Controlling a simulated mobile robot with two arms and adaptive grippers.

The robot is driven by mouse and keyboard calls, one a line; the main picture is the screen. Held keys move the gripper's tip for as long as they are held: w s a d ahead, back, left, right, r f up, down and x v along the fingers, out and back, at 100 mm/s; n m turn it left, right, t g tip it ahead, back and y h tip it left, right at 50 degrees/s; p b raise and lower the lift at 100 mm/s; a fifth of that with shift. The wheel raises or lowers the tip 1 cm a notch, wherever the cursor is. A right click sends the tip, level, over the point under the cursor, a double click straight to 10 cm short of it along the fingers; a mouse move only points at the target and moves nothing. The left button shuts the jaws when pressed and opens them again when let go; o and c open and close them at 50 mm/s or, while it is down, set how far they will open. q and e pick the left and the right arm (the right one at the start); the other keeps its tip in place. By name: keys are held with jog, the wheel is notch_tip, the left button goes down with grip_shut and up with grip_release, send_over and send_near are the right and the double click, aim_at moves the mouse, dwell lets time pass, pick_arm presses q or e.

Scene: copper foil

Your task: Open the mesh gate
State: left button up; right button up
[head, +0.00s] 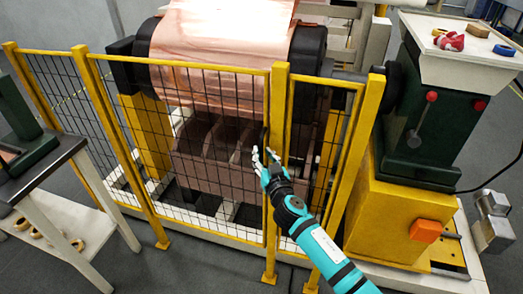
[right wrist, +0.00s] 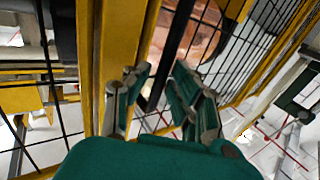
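The mesh gate (head: 180,62) is a yellow-framed panel with black wire mesh in front of the copper machine. It looks closed, its right edge lying against a yellow post (head: 278,100). A dark upright bar, seemingly the handle, shows in the right wrist view (right wrist: 168,55). My right gripper (head: 264,156) is at the gate's right edge, fingers pointing at the bar. In the right wrist view the gripper (right wrist: 160,78) is open, with the bar between or just beyond its fingertips; I cannot tell whether they touch it. My left gripper is not in view.
A copper foil roll (head: 220,35) is behind the fence. A green and yellow machine stand (head: 415,215) is close on the right. A table (head: 50,165) stands at the left. Bare grey floor (head: 190,265) lies in front of the fence.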

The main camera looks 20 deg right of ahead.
jog(key=shift+w, duration=0.95)
jog(key=shift+c, duration=0.2)
grip_shut()
